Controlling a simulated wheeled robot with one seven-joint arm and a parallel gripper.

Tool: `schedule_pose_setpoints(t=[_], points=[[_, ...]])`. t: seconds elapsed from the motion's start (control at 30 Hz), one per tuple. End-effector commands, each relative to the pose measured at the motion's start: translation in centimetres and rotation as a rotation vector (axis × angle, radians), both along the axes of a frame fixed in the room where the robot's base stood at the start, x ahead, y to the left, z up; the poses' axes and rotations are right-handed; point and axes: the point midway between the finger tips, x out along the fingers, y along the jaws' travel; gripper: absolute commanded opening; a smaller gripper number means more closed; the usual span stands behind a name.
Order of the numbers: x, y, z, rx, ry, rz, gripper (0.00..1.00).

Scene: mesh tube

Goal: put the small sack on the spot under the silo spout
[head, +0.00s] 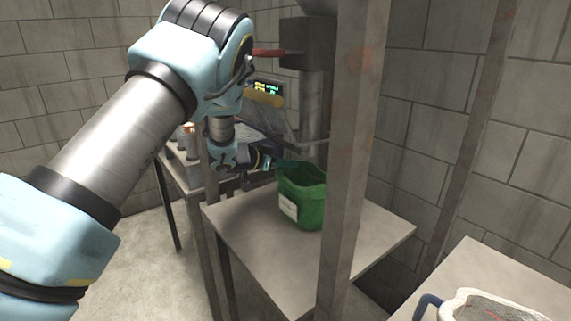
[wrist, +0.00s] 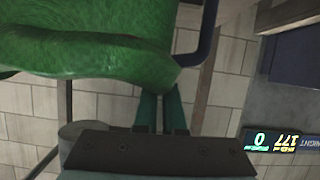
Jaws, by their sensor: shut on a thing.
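The small sack is green with a pale label (head: 303,205). In the head view it is upright at or just above a grey table top, and I cannot tell whether its base touches. My gripper (head: 282,163) is at its upper left edge, shut on it. In the wrist view the sack (wrist: 90,45) fills the upper left, and the teal fingers (wrist: 162,112) are close together at its edge. The silo spout (head: 311,105) is a grey vertical pipe behind the sack, below a dark box. The spot is not visible on the table.
A metal post (head: 352,150) stands in front of the grey table (head: 255,225), close right of the sack. A lit display (head: 268,88) is behind my wrist; it also shows in the wrist view (wrist: 280,141). A pale open sack (head: 490,308) is at lower right.

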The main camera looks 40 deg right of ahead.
Motion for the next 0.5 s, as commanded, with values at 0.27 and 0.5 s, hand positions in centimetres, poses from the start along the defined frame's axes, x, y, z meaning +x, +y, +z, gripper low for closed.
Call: schedule_pose_setpoints(t=[0.27, 0.5], points=[[-0.07, -0.05, -0.53, -0.002, 0.0, -0.001, 0.0], [-0.07, -0.04, -0.52, -0.001, 0.0, -0.001, 0.15]])
